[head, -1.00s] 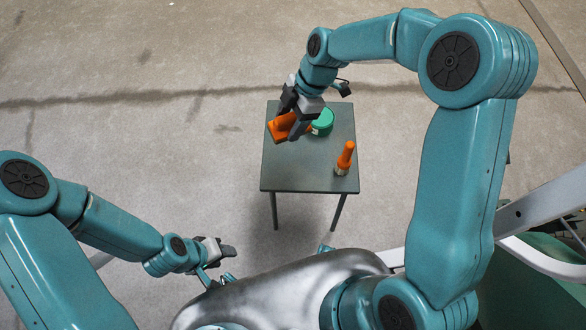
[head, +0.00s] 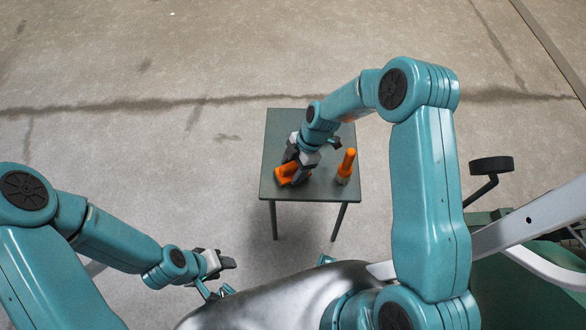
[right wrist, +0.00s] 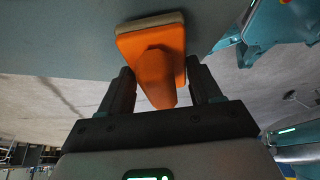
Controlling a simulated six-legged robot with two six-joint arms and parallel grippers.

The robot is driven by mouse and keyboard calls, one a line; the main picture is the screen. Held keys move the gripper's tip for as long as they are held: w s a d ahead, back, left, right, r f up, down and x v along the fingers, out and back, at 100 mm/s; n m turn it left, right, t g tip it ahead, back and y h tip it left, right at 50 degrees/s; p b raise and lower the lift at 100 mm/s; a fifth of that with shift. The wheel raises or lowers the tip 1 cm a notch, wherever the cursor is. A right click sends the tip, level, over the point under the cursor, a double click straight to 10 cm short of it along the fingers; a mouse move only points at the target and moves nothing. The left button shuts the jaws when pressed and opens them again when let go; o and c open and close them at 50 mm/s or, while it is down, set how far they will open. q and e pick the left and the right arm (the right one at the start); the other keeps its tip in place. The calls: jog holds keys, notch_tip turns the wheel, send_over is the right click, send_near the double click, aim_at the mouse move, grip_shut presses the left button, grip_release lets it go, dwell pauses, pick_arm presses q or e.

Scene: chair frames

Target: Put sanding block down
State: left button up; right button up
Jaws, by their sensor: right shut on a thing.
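The orange sanding block (head: 287,177) is in my right gripper (head: 297,163), over the front left part of the small dark table (head: 283,128) in the head view. In the right wrist view, the block (right wrist: 152,50) shows its handle between the two fingers of my right gripper (right wrist: 163,92), and its pale pad faces the grey table top. The block is at or very near the table top; I cannot tell if it touches. My left gripper (head: 222,264) is empty, off the table at lower left; its jaw opening is unclear.
An upright orange-handled tool (head: 347,165) stands on the table's right side, close to my right gripper. The table top is clear at the back left. Pale bars (head: 525,230) and a dark round part (head: 491,165) are at the right.

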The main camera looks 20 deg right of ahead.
jog(key=shift+f, duration=0.75)
jog(key=shift+f, duration=0.1)
jog(key=o, duration=0.9)
jog(key=shift+o, duration=0.2)
